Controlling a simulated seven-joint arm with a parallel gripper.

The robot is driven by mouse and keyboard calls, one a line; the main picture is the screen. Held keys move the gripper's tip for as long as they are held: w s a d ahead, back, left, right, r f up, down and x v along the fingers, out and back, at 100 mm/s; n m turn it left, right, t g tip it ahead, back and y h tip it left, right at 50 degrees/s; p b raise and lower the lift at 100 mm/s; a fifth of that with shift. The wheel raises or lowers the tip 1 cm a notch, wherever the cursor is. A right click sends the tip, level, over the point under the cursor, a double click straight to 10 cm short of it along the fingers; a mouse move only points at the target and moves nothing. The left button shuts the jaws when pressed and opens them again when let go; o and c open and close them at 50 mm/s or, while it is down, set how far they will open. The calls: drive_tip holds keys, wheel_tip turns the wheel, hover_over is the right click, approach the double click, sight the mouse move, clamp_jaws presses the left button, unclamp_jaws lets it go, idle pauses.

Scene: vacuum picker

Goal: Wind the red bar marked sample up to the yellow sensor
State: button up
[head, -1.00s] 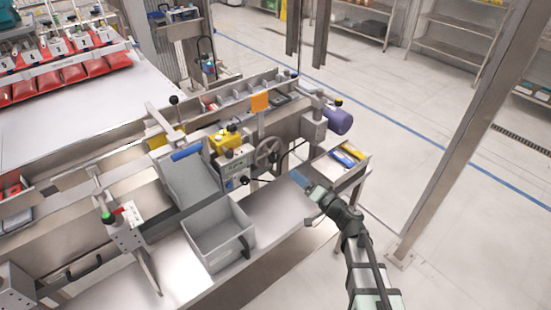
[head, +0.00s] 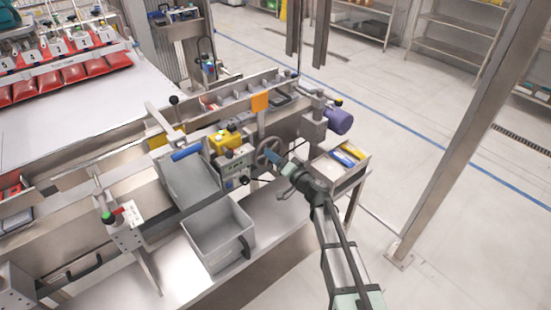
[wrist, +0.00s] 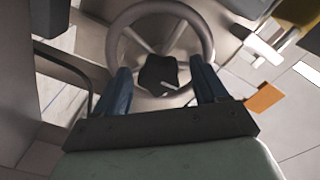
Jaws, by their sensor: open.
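A grey handwheel (head: 260,148) with spokes stands on the side of the machine, beside a small control box (head: 232,164). My gripper (head: 275,158) is at the wheel. In the wrist view, my gripper (wrist: 163,84) is open, with a blue finger on each side of the wheel's dark hub (wrist: 158,70). The fingers overlap the lower rim of the wheel (wrist: 118,32) in the picture; I cannot tell whether they touch it. A yellow block (head: 226,139) sits above the control box.
A grey open bin (head: 213,265) stands on the steel bench left of my arm. A purple motor (head: 339,121) and a tray (head: 351,174) with yellow and blue items lie to the right. An orange plate (head: 260,101) rises behind the wheel.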

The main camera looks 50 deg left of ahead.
drive_tip(key=shift+a, duration=0.25)
drive_tip(key=shift+c, duration=0.4)
drive_tip(key=c, duration=1)
drive_tip(key=shift+o, duration=0.2)
drive_tip(key=shift+m, duration=0.3)
drive_tip(key=m, duration=0.4)
drive_tip(key=shift+f+m, duration=0.1)
drive_tip(key=shift+m, duration=2.1)
